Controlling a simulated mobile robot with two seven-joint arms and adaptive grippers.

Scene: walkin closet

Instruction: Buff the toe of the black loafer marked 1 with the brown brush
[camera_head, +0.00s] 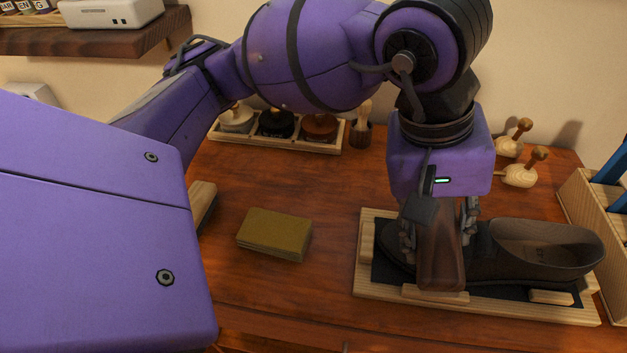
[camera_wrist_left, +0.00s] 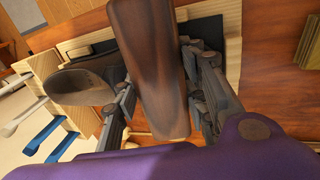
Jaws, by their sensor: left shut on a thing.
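My left gripper (camera_head: 438,232) points down and is shut on the brown brush (camera_head: 440,262), with a finger on either side of it. The brush is over the toe end of a dark loafer (camera_head: 535,248). I cannot tell whether it touches the toe, as brush and fingers hide most of that end. The loafer lies with its toe to the left on a wooden fixture (camera_head: 480,306) with a dark mat. No number shows. In the left wrist view the brush (camera_wrist_left: 158,70) crosses between the fingers, with the loafer opening (camera_wrist_left: 85,82) left of it. My right gripper is out of view.
A yellow-brown block (camera_head: 274,234) lies left of the fixture. A rack of polish jars (camera_head: 300,146) and a small upright brush (camera_head: 361,130) stand at the back. Wooden shoe trees (camera_head: 520,174) lie back right. A wooden box (camera_head: 590,215) bounds the right.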

